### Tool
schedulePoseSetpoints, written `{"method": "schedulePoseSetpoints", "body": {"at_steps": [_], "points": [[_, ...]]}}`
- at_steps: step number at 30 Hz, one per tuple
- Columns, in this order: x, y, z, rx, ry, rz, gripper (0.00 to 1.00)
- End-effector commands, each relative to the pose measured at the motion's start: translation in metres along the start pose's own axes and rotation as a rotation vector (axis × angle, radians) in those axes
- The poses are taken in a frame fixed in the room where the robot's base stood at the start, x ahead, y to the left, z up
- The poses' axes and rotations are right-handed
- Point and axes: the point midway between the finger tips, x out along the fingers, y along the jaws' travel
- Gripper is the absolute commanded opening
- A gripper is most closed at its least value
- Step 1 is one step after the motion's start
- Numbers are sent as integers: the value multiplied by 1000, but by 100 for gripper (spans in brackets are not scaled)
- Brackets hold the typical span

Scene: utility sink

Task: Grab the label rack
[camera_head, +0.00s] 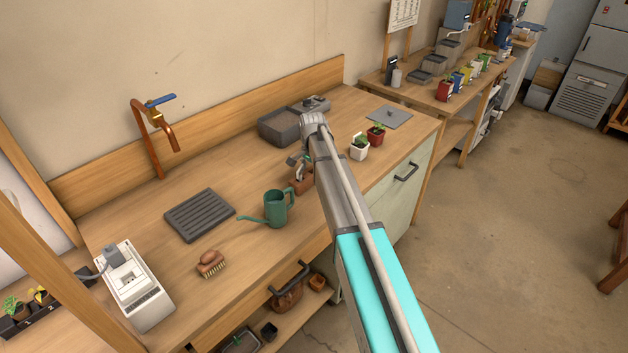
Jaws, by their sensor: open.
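A small brown wooden block-like object (303,186), which looks like the label rack, stands on the wooden counter just right of the green watering can. My gripper (298,172) is open and points down right at its top. My arm covers the right side of the object, and a bit of green shows beside the fingers. I cannot tell whether the fingers touch it or are around it.
The watering can (276,207) stands close on the left. A white pot (359,148) and a red pot (376,134) with plants stand to the right, and a grey basin (280,130) behind. A grey drain mat (199,215) and a brush (211,264) lie farther left.

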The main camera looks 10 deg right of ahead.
Motion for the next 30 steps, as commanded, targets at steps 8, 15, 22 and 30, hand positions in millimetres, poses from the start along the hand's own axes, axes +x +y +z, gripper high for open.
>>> {"method": "schedulePoseSetpoints", "body": {"at_steps": [8,15,22,30], "points": [[6,0,0,0,0,0,100],[6,0,0,0,0,0,100],[6,0,0,0,0,0,100],[6,0,0,1,0,0,52]]}}
